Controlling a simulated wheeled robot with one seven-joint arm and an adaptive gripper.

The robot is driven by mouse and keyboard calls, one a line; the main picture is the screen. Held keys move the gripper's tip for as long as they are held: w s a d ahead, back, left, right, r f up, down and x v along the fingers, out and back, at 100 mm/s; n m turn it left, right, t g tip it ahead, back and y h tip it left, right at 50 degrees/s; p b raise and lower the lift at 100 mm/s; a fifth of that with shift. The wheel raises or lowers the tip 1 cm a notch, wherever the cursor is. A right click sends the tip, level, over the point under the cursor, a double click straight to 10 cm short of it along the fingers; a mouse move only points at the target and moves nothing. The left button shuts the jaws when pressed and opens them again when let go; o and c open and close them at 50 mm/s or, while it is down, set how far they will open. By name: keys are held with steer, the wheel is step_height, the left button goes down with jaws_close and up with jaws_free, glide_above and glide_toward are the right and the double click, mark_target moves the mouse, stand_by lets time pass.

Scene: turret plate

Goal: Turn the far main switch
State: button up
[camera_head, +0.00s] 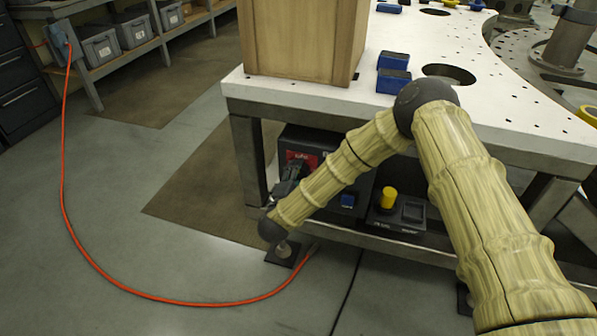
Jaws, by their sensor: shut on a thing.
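The main switch (302,157) shows as a red plate on the front of a dark box (325,140) under the white table. My gripper (294,170) is a small dark shape at the lower left of the red plate. It is shut on the switch's handle, which is mostly hidden behind the fingers. My arm comes from the lower right, bends above the table edge and runs down to the left, hiding part of the box front.
The white table (520,130) overhangs the box, with a leg (247,155) at left. It bears a wooden block (300,40) and blue blocks (394,81). A yellow button (388,198) is right of my forearm. An orange cable (110,275) crosses the floor.

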stand_by(0.6)
steer(key=o, duration=1)
steer(key=shift+o, duration=0.2)
steer(key=shift+s, duration=0.1)
steer(key=v, duration=1.2)
